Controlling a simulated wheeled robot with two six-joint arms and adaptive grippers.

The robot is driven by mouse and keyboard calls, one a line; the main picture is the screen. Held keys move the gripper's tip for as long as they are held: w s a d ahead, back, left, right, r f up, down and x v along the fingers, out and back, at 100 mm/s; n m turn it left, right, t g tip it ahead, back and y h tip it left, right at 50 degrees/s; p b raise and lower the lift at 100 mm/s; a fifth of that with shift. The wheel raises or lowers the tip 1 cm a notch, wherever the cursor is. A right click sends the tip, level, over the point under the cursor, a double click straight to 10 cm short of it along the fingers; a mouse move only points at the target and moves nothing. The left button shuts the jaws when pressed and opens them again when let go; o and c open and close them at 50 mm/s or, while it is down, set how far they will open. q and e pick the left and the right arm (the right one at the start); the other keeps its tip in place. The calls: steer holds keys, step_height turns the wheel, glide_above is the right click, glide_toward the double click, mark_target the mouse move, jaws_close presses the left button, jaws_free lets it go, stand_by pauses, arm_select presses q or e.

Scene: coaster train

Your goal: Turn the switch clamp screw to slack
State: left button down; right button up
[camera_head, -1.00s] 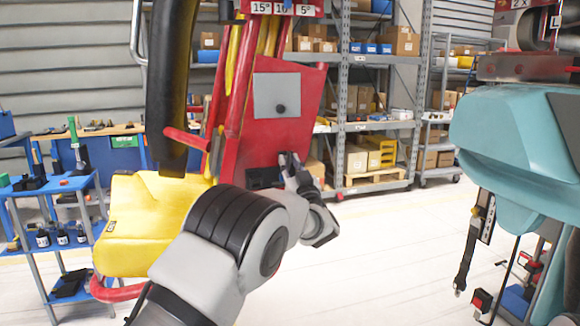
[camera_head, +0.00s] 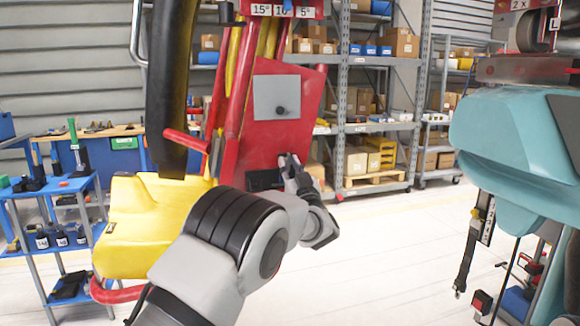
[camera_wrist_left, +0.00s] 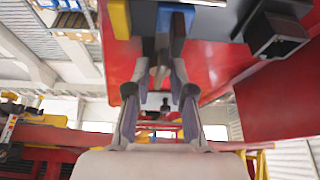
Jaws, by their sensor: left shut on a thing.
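My left gripper (camera_head: 286,161) reaches the lower right of a red panel (camera_head: 272,138), beside a black box (camera_head: 264,180) fixed there. In the left wrist view the fingertips of my left gripper (camera_wrist_left: 160,72) are close together, shut on a small part that looks like the switch clamp screw. The screw is mostly hidden between the fingers, so its turn angle cannot be read. A blue piece (camera_wrist_left: 180,16) and a yellow piece (camera_wrist_left: 119,18) sit on the red panel just beyond the fingertips. My right gripper is not in view.
A yellow seat (camera_head: 140,225) and a thick black padded bar (camera_head: 167,90) stand left of my arm. A teal car body (camera_head: 500,150) with a hanging strap (camera_head: 468,255) is at right. A blue cart (camera_head: 50,188) stands far left. The floor between is clear.

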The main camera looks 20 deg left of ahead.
arm_select(q)
steer(key=c, duration=1.3)
jaws_free()
steer(key=shift+w+f, duration=0.1)
steer(key=v, duration=0.7)
steer(key=shift+s, duration=0.2)
